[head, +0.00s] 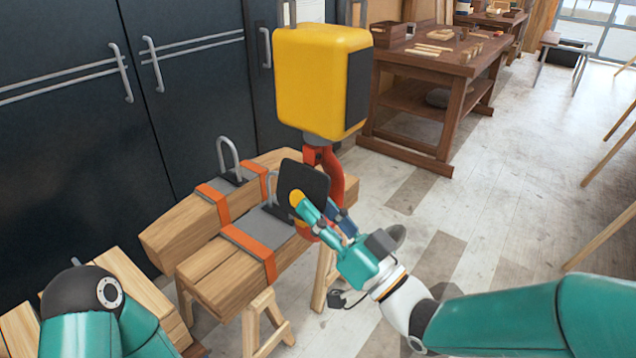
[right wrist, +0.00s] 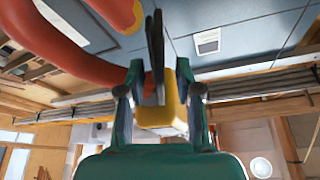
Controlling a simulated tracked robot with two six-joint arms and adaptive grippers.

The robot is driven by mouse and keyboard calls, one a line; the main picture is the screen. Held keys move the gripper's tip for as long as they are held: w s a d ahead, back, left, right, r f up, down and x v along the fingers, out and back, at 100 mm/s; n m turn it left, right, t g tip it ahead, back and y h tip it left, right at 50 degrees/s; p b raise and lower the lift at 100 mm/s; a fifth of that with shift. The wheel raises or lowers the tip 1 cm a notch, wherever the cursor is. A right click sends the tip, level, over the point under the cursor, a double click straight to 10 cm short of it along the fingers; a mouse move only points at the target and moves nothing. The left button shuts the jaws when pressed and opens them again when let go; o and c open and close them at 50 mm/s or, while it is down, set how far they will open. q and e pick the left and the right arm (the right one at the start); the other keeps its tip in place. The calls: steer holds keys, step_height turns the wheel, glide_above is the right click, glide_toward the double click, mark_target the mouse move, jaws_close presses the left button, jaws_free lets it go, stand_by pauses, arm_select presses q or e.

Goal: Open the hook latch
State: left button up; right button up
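The hook block is a yellow box (head: 318,80) hanging above a red curved hook (head: 345,185). The hook latch looks to be the flat black plate (head: 304,178) beside the hook, with a yellow round spot near its lower edge. My right gripper (head: 322,205) reaches up to the plate's lower part. In the right wrist view its fingers (right wrist: 158,80) stand apart, with the thin dark plate (right wrist: 155,45) edge-on between them; neither finger clearly touches it. The red hook (right wrist: 75,85) curves on the left. My left arm shows at lower left, its gripper out of sight.
Wooden beams (head: 215,285) with orange straps (head: 252,250) and grey metal loops (head: 229,155) lie on trestles (head: 262,325) just below and left of the hook. Dark cabinets (head: 190,80) stand behind. A workbench (head: 425,75) stands at back right. The floor at right is mostly clear.

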mark_target(306, 195)
steer(key=shift+p+x, duration=0.4)
steer(key=shift+x, duration=1.35)
jaws_close()
